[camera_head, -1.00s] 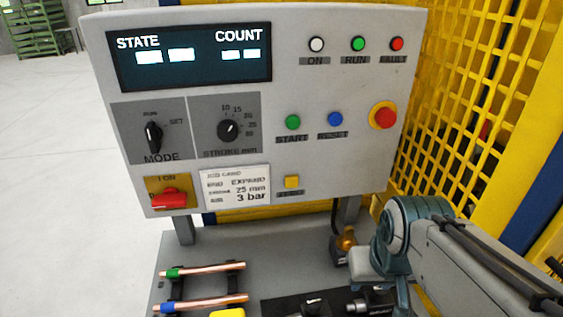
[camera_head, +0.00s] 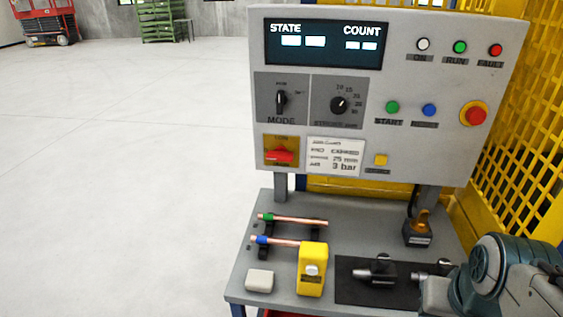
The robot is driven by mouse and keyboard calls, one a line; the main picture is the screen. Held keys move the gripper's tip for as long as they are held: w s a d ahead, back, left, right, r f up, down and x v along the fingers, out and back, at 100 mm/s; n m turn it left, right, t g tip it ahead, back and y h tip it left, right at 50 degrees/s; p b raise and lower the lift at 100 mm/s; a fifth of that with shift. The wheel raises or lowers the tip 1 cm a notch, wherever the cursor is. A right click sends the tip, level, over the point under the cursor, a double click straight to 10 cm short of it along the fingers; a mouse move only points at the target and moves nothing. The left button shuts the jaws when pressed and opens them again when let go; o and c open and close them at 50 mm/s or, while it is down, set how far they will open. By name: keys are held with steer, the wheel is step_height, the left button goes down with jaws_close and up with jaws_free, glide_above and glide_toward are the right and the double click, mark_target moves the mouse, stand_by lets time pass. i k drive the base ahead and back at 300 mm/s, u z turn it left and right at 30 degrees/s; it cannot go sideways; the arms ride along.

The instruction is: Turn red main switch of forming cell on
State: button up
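The red main switch (camera_head: 280,156) is a red rotary handle on a yellow plate (camera_head: 269,143) at the lower left of the grey control panel (camera_head: 400,60). Its handle lies about horizontal. Small lettering above and beside it is too blurred to read fully. The state and count display (camera_head: 323,43) is lit. Part of my arm shows at the lower right, over the right end of the bench. My gripper is not clearly visible.
The grey bench (camera_head: 240,275) below the panel carries two copper tubes (camera_head: 300,220) on a rack, a yellow device (camera_head: 312,268), a small white block (camera_head: 260,280) and dark fixtures on a black mat (camera_head: 350,292). Yellow mesh fencing (camera_head: 510,130) stands right. Open floor lies left.

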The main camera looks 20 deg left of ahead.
mark_target(280, 153)
steer(key=u, duration=2.05)
steer(key=k, duration=0.8)
steer(key=z, duration=0.7)
steer(key=i, duration=1)
steer(key=u, duration=0.8)
steer(key=k, duration=0.65)
steer(key=z, duration=0.65)
steer(key=i, duration=0.5)
steer(key=u, duration=0.05)
